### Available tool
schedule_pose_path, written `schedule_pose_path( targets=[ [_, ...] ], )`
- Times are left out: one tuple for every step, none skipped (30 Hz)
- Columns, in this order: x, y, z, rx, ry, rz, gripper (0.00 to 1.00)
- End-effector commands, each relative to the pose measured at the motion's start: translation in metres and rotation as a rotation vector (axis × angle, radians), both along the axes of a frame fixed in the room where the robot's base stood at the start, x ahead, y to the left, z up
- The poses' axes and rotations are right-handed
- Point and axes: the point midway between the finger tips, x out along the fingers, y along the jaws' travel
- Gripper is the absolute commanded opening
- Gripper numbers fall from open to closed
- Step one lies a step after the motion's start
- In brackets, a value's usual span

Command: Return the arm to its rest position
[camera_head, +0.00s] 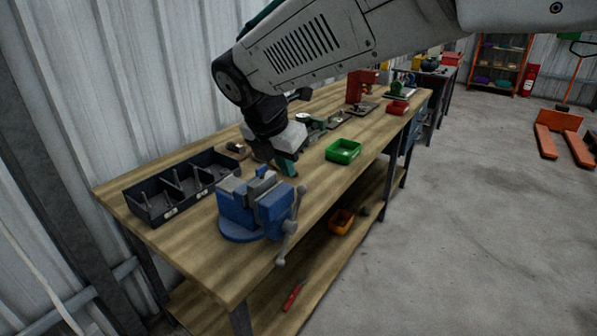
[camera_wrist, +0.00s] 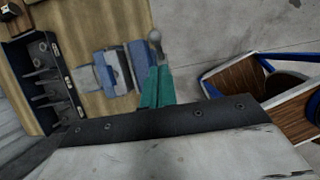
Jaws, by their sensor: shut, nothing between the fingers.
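My arm reaches in from the upper right of the head view, over a long wooden workbench (camera_head: 330,190). My gripper (camera_head: 287,170) points down above the bench, just behind the blue vise (camera_head: 240,215) as seen there. In the wrist view my gripper's teal fingers (camera_wrist: 157,80) are together, with nothing between them. The vise also shows in the wrist view (camera_wrist: 112,70), left of the fingers. Part of the gripper is hidden behind the vise in the head view, and I cannot tell its exact height above the bench.
A black divided bin (camera_head: 150,207) stands left of the vise. A green tray (camera_head: 343,151), a red tray (camera_head: 398,107) and a red machine (camera_head: 360,88) stand farther along the bench. A corrugated wall runs behind. Open concrete floor (camera_head: 470,220) lies to the right.

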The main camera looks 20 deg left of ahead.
Motion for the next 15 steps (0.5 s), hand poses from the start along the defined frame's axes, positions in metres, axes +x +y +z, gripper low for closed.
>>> schedule_pose_path(
  targets=[
    [0.0, 0.0, 0.002, 0.005, -0.002, -0.014, 0.0],
    [0.0, 0.0, 0.003, 0.011, -0.004, -0.031, 0.0],
    [-0.001, -0.001, 0.003, 0.022, -0.006, -0.065, 0.0],
    [-0.001, -0.001, 0.003, 0.034, -0.008, -0.099, 0.0],
    [-0.003, -0.002, 0.002, 0.047, -0.007, -0.141, 0.0],
    [-0.007, -0.005, -0.004, 0.06, -0.001, -0.207, 0.0],
    [-0.011, -0.008, -0.011, 0.069, 0.007, -0.261, 0.0],
    [-0.017, -0.012, -0.018, 0.077, 0.016, -0.322, 0.0],
    [-0.025, -0.021, -0.022, 0.093, 0.023, -0.406, 0.0],
    [-0.031, -0.03, -0.023, 0.107, 0.028, -0.478, 0.0],
    [-0.034, -0.041, -0.024, 0.121, 0.031, -0.554, 0.0],
    [-0.039, -0.058, -0.023, 0.141, 0.035, -0.662, 0.0],
    [-0.042, -0.074, -0.022, 0.157, 0.035, -0.749, 0.0],
    [-0.046, -0.09, -0.021, 0.174, 0.036, -0.839, 0.0],
    [-0.051, -0.113, -0.019, 0.198, 0.036, -0.965, 0.0]
  ],
)
